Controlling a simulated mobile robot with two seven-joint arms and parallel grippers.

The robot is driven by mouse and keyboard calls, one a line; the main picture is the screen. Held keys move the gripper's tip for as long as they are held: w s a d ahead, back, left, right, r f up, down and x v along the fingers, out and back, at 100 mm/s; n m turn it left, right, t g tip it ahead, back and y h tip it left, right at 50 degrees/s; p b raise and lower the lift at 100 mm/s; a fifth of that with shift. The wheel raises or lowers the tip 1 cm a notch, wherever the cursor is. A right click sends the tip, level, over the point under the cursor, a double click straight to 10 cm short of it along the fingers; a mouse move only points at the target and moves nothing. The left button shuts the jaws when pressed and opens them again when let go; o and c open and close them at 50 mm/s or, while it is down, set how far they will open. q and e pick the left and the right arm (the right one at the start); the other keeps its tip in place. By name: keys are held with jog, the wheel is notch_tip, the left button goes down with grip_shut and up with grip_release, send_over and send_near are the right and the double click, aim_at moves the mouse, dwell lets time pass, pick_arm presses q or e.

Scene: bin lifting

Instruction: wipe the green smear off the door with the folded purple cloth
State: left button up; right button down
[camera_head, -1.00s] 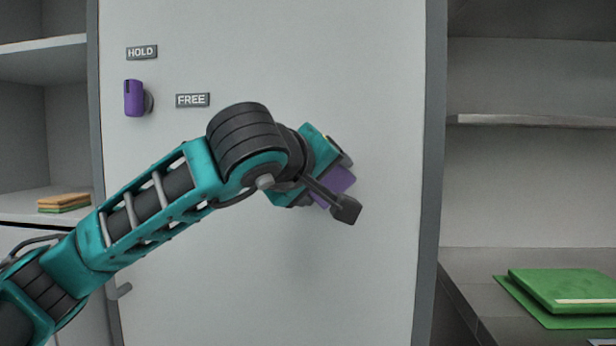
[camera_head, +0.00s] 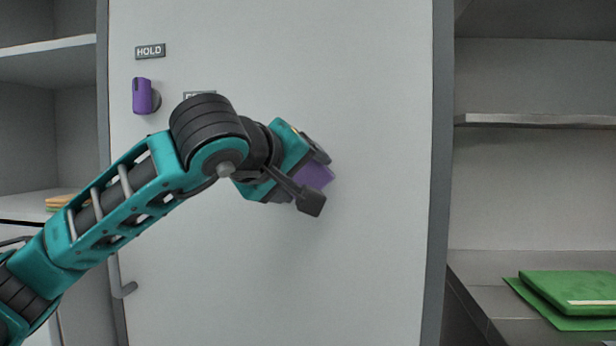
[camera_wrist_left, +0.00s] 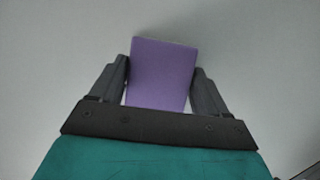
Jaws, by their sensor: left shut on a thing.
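The folded purple cloth (camera_head: 316,175) is between the fingers of my left gripper (camera_head: 312,172) at the middle of the white door (camera_head: 370,110). In the left wrist view the cloth (camera_wrist_left: 162,72) stands out between the two dark fingers of the shut left gripper (camera_wrist_left: 163,80), with the door surface behind it. The cloth is at or very close to the door; contact cannot be told. No green smear shows on the visible door; the arm hides part of it. My right gripper is not in view.
A purple knob (camera_head: 143,96) sits on the door's upper left, below a HOLD label (camera_head: 150,51). A second label is partly hidden by my arm. A grey door handle (camera_head: 122,278) is lower left. Shelves flank the door; green folded cloths (camera_head: 570,290) lie on the right one.

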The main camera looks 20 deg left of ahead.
pick_arm(q)
jog(key=s+a+b, duration=0.1)
jog(key=s+a, duration=0.1)
jog(key=a, duration=0.7)
dwell(0.7)
jog(key=s+d+b, duration=0.1)
jog(key=s, duration=0.5)
jog(key=shift+d, duration=0.15)
dwell(0.4)
jog(key=shift+s+d, duration=0.2)
jog(key=shift+s, duration=0.5)
jog(key=shift+s+d, duration=0.15)
jog(key=shift+s, duration=0.55)
